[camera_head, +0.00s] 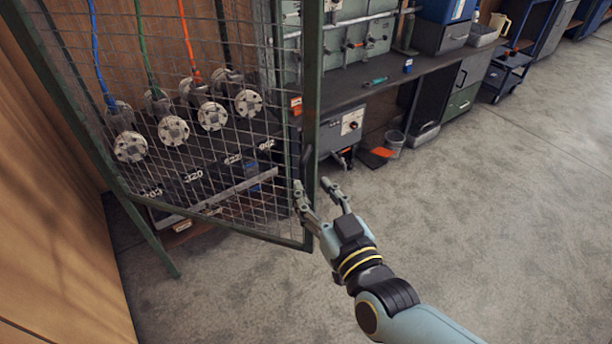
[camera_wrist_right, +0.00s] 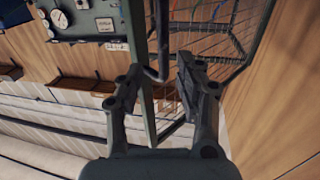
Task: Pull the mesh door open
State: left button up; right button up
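The mesh door (camera_head: 225,205) has a green frame and wire mesh and fills the left of the head view. A dark upright handle (camera_head: 306,162) is on its right-hand upright, near the lower end. My right gripper (camera_head: 318,187) is open at this handle, one finger overlapping the upright and one to its right. In the right wrist view, the open fingers of my right gripper (camera_wrist_right: 157,82) stand on either side of the green upright and the dark handle (camera_wrist_right: 162,45). Contact with the handle cannot be told. My left gripper is out of view.
Several flanged pipe ends (camera_head: 212,116) with coloured hoses stand behind the mesh. The grey floor to the right and in front is clear.

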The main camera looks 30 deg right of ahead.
jog(key=s+a, duration=0.1)
jog(key=s, duration=0.5)
jog(key=shift+s, duration=0.35)
jog(key=shift+a, duration=0.1)
